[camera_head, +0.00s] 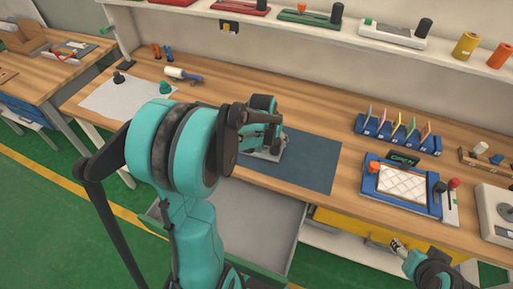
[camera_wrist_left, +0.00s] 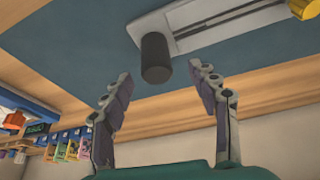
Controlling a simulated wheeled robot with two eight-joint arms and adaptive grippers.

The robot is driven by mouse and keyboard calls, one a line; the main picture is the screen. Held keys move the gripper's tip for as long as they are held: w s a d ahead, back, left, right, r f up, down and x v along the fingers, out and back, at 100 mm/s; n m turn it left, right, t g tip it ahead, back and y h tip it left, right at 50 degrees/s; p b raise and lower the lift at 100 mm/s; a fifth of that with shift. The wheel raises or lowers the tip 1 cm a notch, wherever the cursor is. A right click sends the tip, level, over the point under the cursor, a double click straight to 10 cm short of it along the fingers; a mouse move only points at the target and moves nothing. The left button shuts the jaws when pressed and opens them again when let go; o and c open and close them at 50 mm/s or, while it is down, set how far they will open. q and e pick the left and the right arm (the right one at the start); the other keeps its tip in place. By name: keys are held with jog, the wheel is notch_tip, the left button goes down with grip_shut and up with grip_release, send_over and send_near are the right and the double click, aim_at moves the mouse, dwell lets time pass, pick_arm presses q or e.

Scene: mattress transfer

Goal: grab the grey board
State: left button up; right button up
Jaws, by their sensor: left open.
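The grey board (camera_wrist_left: 205,25) lies on the dark blue mat (camera_head: 310,160), and a black upright cylinder (camera_wrist_left: 155,55) stands at its near end in the left wrist view. In the head view the board (camera_head: 268,154) shows only in part, below and behind my left arm's wrist. My left gripper (camera_wrist_left: 156,82) is open and empty, its two fingers spread either side of the black cylinder in the picture and apart from it. In the head view my left gripper's fingers are largely hidden by the arm. My right gripper (camera_head: 398,244) hangs low at the right, beside the bench front; its fingers are too small to judge.
A shelf (camera_head: 330,32) with several items runs along the back. An open drawer (camera_head: 255,225) juts out below the bench.

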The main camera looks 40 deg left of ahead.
aim_at(275, 141)
pick_arm(q)
jog(key=x, duration=0.2)
jog(key=b+x, duration=0.1)
jog(key=x, duration=0.1)
jog(key=shift+d, duration=0.2)
jog(key=shift+s+r, duration=0.15)
jog(key=shift+c, duration=1.3)
grip_shut()
jog(key=shift+r, duration=0.1)
